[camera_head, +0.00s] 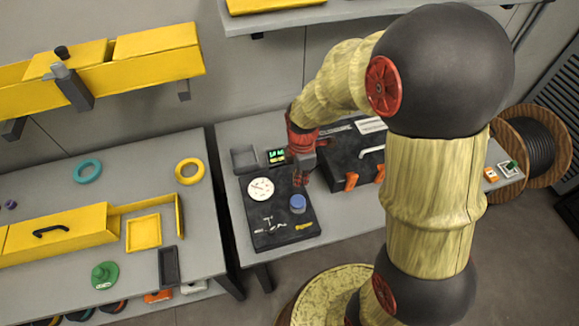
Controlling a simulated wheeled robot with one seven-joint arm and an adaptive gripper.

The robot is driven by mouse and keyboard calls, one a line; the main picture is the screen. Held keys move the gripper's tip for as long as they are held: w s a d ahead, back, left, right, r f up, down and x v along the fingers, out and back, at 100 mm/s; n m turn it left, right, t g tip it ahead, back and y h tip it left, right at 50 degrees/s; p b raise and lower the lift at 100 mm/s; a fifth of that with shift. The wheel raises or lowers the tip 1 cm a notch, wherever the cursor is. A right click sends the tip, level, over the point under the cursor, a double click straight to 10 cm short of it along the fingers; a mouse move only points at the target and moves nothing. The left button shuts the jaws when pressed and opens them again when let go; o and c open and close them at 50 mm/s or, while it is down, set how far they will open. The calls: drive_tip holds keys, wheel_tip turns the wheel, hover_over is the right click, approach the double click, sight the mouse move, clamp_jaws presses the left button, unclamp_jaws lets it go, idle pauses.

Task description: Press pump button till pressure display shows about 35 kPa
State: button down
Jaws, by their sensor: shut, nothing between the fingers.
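A black panel unit (265,228) lies on the grey table. It carries a round white dial gauge (261,189) at its upper left and a blue round button (297,204) at its right. A small dark display (276,156) with green and yellow lit digits sits behind the unit; its numbers are too small to read.
A black case with orange latches (351,181) stands right of the panel, close to my arm. A grey tray (244,158) sits behind the gauge. A cable spool (540,145) stands far right. The left table (75,187) holds rings and yellow trays.

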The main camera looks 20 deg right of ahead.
idle(0.8)
wheel_tip(320, 180, up, 4)
drive_tip(key=g+p, duration=0.1)
drive_tip(key=p, duration=1)
hover_over(298, 202)
drive_tip(key=s, duration=0.2)
drive_tip(key=shift+w+a+f+t, duration=0.1)
drive_tip(key=shift+w+f+t, duration=0.2)
drive_tip(key=shift+w, duration=0.2)
drive_tip(key=shift+w+f+t, duration=0.2)
drive_tip(key=shift+w+f, duration=0.1)
drive_tip(key=shift+w, duration=0.2)
wheel_tip(298, 202, down, 14)
drive_tip(key=shift+p, duration=0.35)
